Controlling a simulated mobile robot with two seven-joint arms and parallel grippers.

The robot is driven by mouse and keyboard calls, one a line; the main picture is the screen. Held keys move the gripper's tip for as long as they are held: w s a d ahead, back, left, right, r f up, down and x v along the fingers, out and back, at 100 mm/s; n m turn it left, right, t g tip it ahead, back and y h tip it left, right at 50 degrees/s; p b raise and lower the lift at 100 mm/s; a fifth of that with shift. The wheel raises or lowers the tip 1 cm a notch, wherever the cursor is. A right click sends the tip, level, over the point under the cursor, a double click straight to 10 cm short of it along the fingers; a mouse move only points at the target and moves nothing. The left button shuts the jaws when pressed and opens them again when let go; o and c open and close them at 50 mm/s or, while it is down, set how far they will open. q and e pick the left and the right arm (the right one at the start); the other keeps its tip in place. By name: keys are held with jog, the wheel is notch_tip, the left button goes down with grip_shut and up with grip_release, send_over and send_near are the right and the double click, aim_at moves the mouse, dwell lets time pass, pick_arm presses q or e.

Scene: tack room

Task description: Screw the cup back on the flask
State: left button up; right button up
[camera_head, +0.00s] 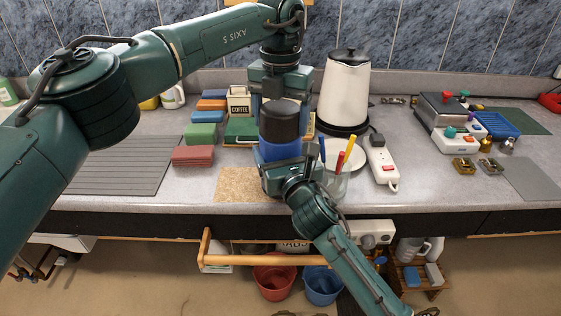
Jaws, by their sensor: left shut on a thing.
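The flask has a blue body (280,152), upright near the front edge of the counter. The black cup (280,122) is upright directly above it; I cannot tell whether it is seated on the thread. My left gripper (280,97) points down from above and is shut on the cup, its fingers partly hidden. My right gripper (284,168) is at the lower part of the blue body, in front of it. It hides the flask's base, and its finger gap is not clear.
A glass with pens (337,172) stands close right of the flask, by a white plate (353,154). A kettle (345,88) stands behind right, a power strip (382,165) further right. Coloured boxes (193,155) and a coffee tin (238,102) are left; a cork mat (240,184) lies in front.

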pick_arm(q)
jog(key=shift+m, duration=0.8)
jog(key=o, duration=1.1)
jog(key=shift+o, duration=0.2)
jog(key=shift+r, duration=0.1)
notch_tip(320, 180, up, 7)
jog(key=shift+r, duration=0.2)
pick_arm(e)
jog(key=o, duration=1.9)
jog(key=shift+s, duration=0.1)
